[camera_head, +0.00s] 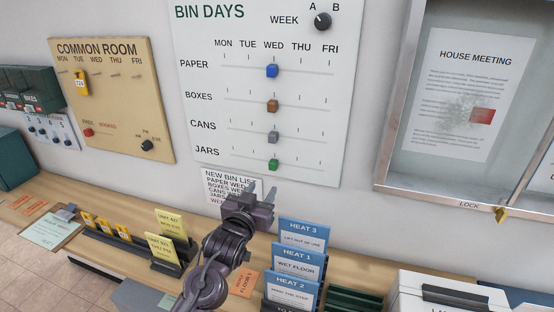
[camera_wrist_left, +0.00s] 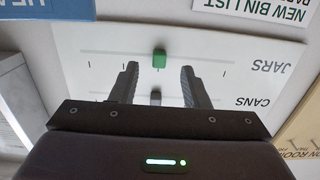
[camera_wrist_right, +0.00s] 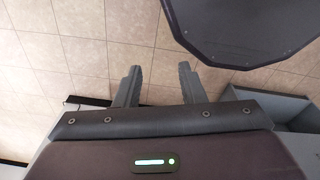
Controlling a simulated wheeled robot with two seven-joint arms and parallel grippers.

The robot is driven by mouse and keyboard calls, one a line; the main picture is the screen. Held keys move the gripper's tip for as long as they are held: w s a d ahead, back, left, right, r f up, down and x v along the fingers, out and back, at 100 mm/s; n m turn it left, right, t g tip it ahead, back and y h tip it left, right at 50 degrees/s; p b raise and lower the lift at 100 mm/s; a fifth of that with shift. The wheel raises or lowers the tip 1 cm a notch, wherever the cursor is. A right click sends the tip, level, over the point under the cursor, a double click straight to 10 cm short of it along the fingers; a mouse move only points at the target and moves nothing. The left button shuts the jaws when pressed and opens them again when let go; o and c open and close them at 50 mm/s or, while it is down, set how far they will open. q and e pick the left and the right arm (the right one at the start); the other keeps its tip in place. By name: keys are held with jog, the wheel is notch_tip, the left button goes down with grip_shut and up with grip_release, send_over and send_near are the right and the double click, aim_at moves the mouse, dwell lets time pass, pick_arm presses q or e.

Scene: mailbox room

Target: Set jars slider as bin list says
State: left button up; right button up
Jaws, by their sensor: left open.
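The BIN DAYS board (camera_head: 205,60) hangs on the wall with several sliders under MON to FRI. The green jars slider (camera_head: 273,164) is at WED on the bottom row. It also shows in the left wrist view (camera_wrist_left: 159,58), ahead of and between the open fingers. The grey cans slider (camera_head: 273,138), brown boxes slider (camera_head: 272,106) and blue paper slider (camera_head: 272,71) are also at WED. The NEW BIN LIST note (camera_head: 232,184) is partly hidden by my left gripper (camera_head: 262,190), which is open, empty and below the jars slider. My right gripper (camera_wrist_right: 155,85) is open and empty above the floor.
A shelf (camera_head: 205,219) below holds yellow cards (camera_head: 172,222), blue HEAT cards (camera_head: 303,232) and an orange card (camera_head: 244,284). A COMMON ROOM board (camera_head: 120,100) is at left. A framed notice case (camera_head: 397,110) is at right. A week knob (camera_head: 323,20) sits above the sliders.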

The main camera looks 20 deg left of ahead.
aim_at(272, 164)
pick_arm(q)
jog(key=shift+t, duration=0.3)
jog(key=w+r+p, duration=0.1)
jog(key=w, duration=0.1)
jog(key=w+r+p, duration=0.1)
jog(key=w, duration=0.1)
jog(key=w+p, duration=0.1)
jog(key=w, duration=0.2)
jog(key=shift+w+d+r, duration=0.1)
jog(key=shift+r, duration=0.3)
jog(key=shift+w+f, duration=0.1)
jog(key=shift+w, duration=0.25)
grip_shut()
pick_arm(e)
jog(key=r, duration=0.3)
jog(key=shift+s+a+r, duration=0.15)
jog(key=shift+s, duration=0.05)
